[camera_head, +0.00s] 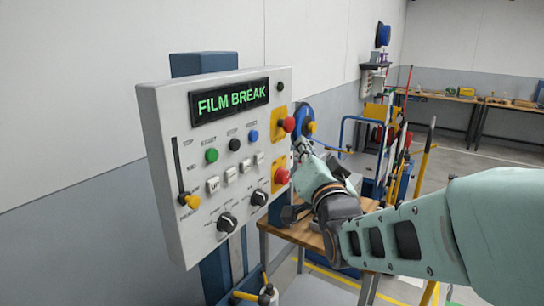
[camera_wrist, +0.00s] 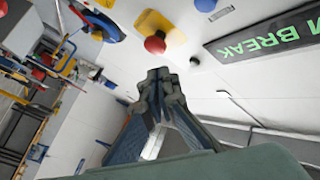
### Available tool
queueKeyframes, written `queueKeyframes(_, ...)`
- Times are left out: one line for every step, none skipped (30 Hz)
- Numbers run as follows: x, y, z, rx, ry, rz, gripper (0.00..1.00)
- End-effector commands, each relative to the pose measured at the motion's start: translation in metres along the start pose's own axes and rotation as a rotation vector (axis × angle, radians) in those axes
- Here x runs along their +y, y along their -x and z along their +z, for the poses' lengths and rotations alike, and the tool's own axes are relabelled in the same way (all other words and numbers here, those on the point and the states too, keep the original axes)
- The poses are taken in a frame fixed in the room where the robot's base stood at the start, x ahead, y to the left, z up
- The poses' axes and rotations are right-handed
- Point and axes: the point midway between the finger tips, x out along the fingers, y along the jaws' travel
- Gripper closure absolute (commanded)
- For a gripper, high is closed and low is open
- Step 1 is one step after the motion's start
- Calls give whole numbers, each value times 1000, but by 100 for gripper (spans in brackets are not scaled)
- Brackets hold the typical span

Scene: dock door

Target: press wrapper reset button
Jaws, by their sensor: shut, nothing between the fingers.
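The grey control panel (camera_head: 162,130) carries a lit green "FILM BREAK" display (camera_head: 232,101). Below it are green (camera_head: 211,156), black (camera_head: 234,145) and blue (camera_head: 253,136) buttons with small labels; the one over the blue button looks like RESET. In the wrist view, turned about upside down, a blue button (camera_wrist: 205,4) shows at the top edge and part of the display (camera_wrist: 268,38) at upper right. My gripper (camera_head: 302,147) is at the panel's right edge, by the red buttons, apart from the blue button. Its fingers (camera_wrist: 160,78) are shut and empty.
Two red mushroom buttons on yellow plates, upper (camera_head: 289,124) and lower (camera_head: 281,176), stand out at the panel's right. A wooden table (camera_head: 305,236) stands behind.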

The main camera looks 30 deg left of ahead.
Motion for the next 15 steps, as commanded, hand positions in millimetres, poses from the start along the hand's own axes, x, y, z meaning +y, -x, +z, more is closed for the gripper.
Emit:
queueKeyframes(-42, -8, 23, -34, -9, -59, 100)
queueKeyframes(-45, -11, 24, -33, -10, -59, 100)
queueKeyframes(-48, -14, 27, -31, -11, -59, 100)
queueKeyframes(-51, -17, 28, -30, -11, -60, 100)
queueKeyframes(-53, -19, 30, -31, -11, -61, 100)
queueKeyframes(-54, -22, 34, -28, -12, -60, 100)
queueKeyframes(-54, -24, 36, -25, -13, -59, 100)
queueKeyframes(-55, -26, 37, -25, -12, -59, 100)
queueKeyframes(-56, -29, 39, -24, -12, -57, 100)
queueKeyframes(-57, -30, 40, -24, -12, -55, 100)
queueKeyframes(-57, -32, 41, -24, -12, -54, 100)
queueKeyframes(-58, -33, 42, -25, -12, -52, 100)
queueKeyframes(-59, -34, 43, -25, -11, -52, 100)
queueKeyframes(-59, -35, 44, -24, -11, -52, 100)
queueKeyframes(-60, -36, 44, -24, -11, -52, 100)
